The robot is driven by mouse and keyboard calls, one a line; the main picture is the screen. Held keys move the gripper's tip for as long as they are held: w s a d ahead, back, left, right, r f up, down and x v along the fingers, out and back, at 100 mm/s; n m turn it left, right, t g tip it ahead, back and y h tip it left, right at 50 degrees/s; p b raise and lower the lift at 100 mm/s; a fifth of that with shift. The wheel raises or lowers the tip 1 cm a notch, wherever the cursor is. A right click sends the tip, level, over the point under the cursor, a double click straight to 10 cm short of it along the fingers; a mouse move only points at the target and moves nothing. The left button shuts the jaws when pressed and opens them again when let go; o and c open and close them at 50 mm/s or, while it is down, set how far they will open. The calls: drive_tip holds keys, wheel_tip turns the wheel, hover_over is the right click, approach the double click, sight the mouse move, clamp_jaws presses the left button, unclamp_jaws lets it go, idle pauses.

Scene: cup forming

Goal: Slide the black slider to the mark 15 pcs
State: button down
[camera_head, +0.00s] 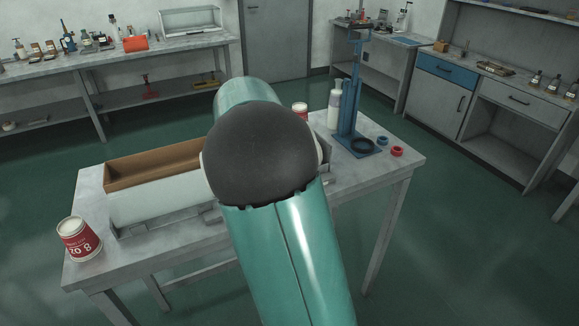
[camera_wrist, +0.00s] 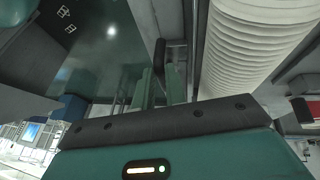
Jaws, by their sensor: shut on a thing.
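In the wrist view, my gripper (camera_wrist: 160,75) has its two green fingers close together beside a long stack of white cups (camera_wrist: 262,40). The black slider (camera_wrist: 160,54) is a small dark upright piece at the fingertips, and the fingers are shut on it. The stack also shows in the head view as a white roll (camera_head: 155,199) lying along a trough on the table. My arm hides the gripper, the slider and the right part of the trough in the head view. The marks, including 15 pcs, cannot be read in either view.
A brown box (camera_head: 150,165) lies behind the stack. A red and white cup (camera_head: 79,241) stands at the table's left corner, and another (camera_head: 300,109) behind my arm. A white bottle (camera_head: 334,104), a blue stand (camera_head: 348,125) and small rings (camera_head: 397,151) occupy the right side.

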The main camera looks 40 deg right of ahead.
drive_tip(key=shift+w+a, duration=0.1)
drive_tip(key=shift+w, duration=0.05)
drive_tip(key=c, duration=1.5)
unclamp_jaws()
drive_tip(key=shift+o, duration=0.2)
drive_tip(key=v, duration=1.3)
drive_tip(key=shift+a+r, duration=0.15)
drive_tip(key=shift+r, duration=0.25)
drive_tip(key=s+a+f+n+t+y, duration=0.2)
drive_tip(key=s+a+f+n+t, duration=0.1)
drive_tip(key=s+a+n, duration=0.7)
drive_tip(key=s+a+f+n+t+y, duration=0.2)
drive_tip(key=s+a+f+n+t, duration=0.2)
drive_tip(key=s+a+n, duration=0.6)
drive_tip(key=shift+s+a+t, duration=0.6)
drive_tip(key=shift+s+t, duration=0.2)
drive_tip(key=shift+s, duration=0.25)
